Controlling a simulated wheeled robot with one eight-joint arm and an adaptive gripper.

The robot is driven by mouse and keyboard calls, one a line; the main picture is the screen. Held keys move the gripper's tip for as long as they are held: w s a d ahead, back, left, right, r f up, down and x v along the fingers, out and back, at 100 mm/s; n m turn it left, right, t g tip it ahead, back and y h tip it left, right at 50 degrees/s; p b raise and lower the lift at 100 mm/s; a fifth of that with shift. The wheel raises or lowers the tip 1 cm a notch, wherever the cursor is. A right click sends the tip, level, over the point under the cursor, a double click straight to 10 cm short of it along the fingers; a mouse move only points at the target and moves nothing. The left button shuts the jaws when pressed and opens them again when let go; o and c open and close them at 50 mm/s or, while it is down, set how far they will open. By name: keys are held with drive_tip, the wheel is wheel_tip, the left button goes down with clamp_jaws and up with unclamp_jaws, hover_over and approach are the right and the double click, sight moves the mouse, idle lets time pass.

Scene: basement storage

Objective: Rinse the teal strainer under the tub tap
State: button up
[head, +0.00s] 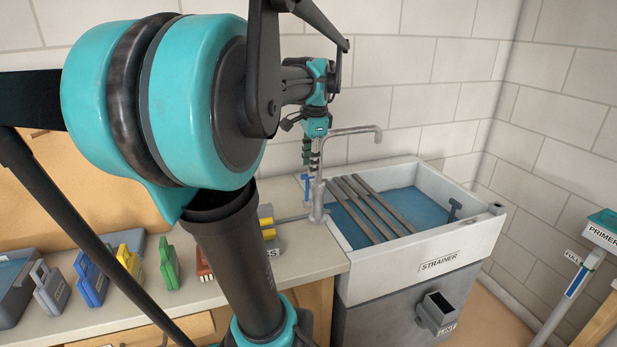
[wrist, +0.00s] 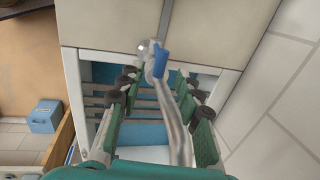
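The tub (head: 415,262) is white and bears a STRAINER label; grey bars (head: 372,208) cross it above a blue surface. The grey tap (head: 350,131) rises at its left rear, spout over the tub, with a blue lever (head: 307,186) beside its base. My gripper (head: 309,160) points down at the tap. In the wrist view my gripper (wrist: 155,88) is open, its green-padded fingers apart on either side of the tap pipe (wrist: 172,112). The tap's blue part (wrist: 160,60) shows beyond the fingertips. I cannot tell whether they touch. I cannot make out a teal strainer for certain.
Several coloured tagged pieces, including a green one (head: 169,264), stand along the bench (head: 305,256) left of the tub. A dark LINT box (head: 437,312) juts from the tub's base. A PRIMER box (head: 603,236) stands at right. Walls close in behind and right.

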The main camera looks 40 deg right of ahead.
sight(308, 190)
drive_tip(key=shift+w+d+f, duration=0.1)
drive_tip(key=shift+w+f, duration=0.05)
drive_tip(key=shift+f, duration=0.7)
drive_tip(key=shift+w+d+f, duration=0.1)
drive_tip(key=shift+w+f, duration=0.1)
drive_tip(key=shift+f, duration=0.7)
drive_tip(key=shift+w+f, duration=0.15)
drive_tip(key=shift+f, duration=0.7)
drive_tip(key=shift+c, duration=0.4)
clamp_jaws()
